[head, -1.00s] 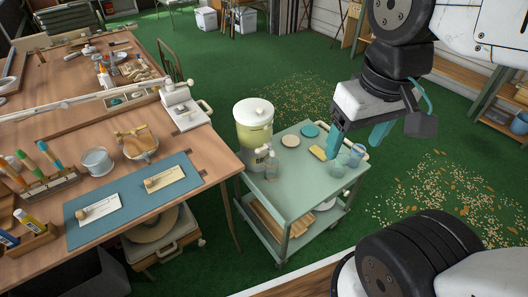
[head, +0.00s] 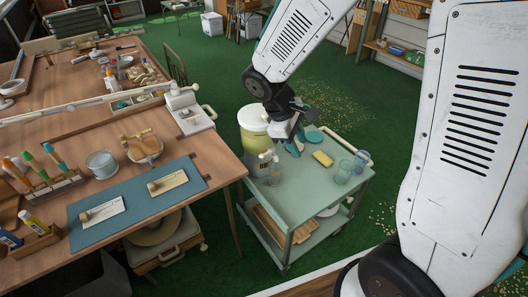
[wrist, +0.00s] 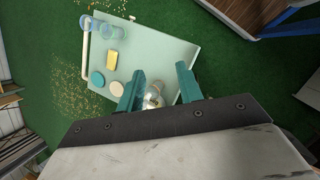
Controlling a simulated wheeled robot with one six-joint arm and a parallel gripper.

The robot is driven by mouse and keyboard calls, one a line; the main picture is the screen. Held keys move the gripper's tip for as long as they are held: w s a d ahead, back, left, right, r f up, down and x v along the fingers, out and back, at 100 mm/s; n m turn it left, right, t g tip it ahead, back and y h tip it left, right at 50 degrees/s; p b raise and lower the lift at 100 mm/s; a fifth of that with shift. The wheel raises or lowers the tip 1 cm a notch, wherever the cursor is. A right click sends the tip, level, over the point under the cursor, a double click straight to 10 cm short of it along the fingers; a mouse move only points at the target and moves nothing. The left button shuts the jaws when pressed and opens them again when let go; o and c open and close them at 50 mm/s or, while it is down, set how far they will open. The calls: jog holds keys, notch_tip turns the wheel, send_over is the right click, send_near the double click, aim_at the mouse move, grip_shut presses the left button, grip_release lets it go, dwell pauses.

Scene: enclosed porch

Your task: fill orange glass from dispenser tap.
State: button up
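The dispenser (head: 253,125), with a white lid and a yellow-green body, stands at the left end of the green cart (head: 305,205). My gripper (head: 300,146) is above the cart just right of it, hiding part of it. The wrist view shows its teal fingers (wrist: 160,76) apart. A small pale object with some orange-brown (wrist: 152,97) shows below and between them, apparently not gripped. A clear vessel (head: 274,173) stands in front of the dispenser, near a whitish tap-like part (head: 266,156).
A yellow sponge (head: 322,158) lies mid-cart. A teal disc (wrist: 97,78) and a cream disc (wrist: 117,88) lie near it. The cart's front top is clear. A wooden workbench (head: 215,165) with tools stands close on the left. Green floor (head: 225,75) is open behind.

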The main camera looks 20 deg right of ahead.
jog(key=w+a+f+n+t, duration=0.35)
jog(key=w+f+n, duration=0.45)
jog(key=w+f, duration=0.3)
jog(key=n, duration=0.4)
send_near(265, 154)
jog(key=shift+t+y, duration=0.3)
jog(key=shift+t, duration=0.05)
jog(key=x, duration=0.8)
jog(key=shift+s+d, duration=0.2)
jog(key=shift+d, duration=0.05)
grip_shut()
